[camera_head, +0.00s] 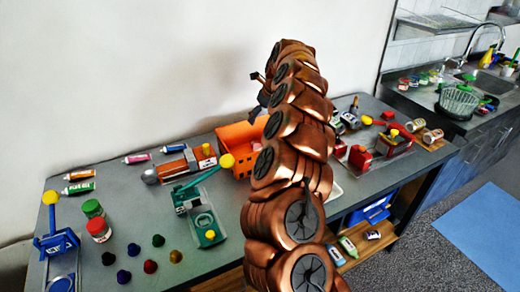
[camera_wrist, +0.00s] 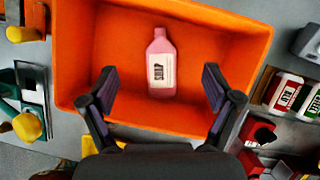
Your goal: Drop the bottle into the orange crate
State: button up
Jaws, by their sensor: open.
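The orange crate (camera_head: 236,137) stands on the grey table, partly hidden behind my arm in the head view. In the wrist view the crate (camera_wrist: 85,40) lies below my gripper and fills the middle. A pink bottle with a white label (camera_wrist: 162,52) lies inside the crate on its floor, its cap toward the top of the picture. My gripper (camera_wrist: 158,82) is open above the crate, its fingers apart on either side of the bottle in the picture and not closed on it.
A green clamp-like tool (camera_head: 203,222) and a grey and orange item (camera_head: 186,163) stand left of the crate. Small jars (camera_head: 93,209), tubes and coloured knobs lie farther left. Red tools (camera_head: 362,157) and bottles (camera_wrist: 285,92) are to the right. A sink counter is at far right.

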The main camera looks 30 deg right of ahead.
jog(key=v, duration=1.2)
jog(key=shift+w, duration=0.1)
jog(key=s+a+r+n+g+y, duration=0.1)
jog(key=s+a+n, duration=0.45)
jog(key=a, duration=0.35)
jog(key=s+a+r+n+g, duration=0.1)
jog(key=s+a+n, duration=0.3)
jog(key=a+n, duration=0.35)
jog(key=s+a+r+n+g+y, duration=0.1)
jog(key=s+a+n, duration=0.4)
jog(key=a, duration=0.4)
jog(key=s+a+f+n+g+h, duration=0.1)
jog(key=s+f+n, duration=0.3)
jog(key=s, duration=0.6)
jog(key=s+a+f+n+g+h, duration=0.1)
jog(key=s+f+n, duration=0.3)
jog(key=s, duration=0.6)
jog(key=s+a+f+n+g, duration=0.1)
jog(key=s+f+n, duration=0.4)
jog(key=s+n, duration=0.3)
jog(key=s, duration=0.2)
jog(key=shift+s+a+h, duration=0.15)
jog(key=shift+s+h, duration=0.15)
jog(key=shift+h, duration=0.1)
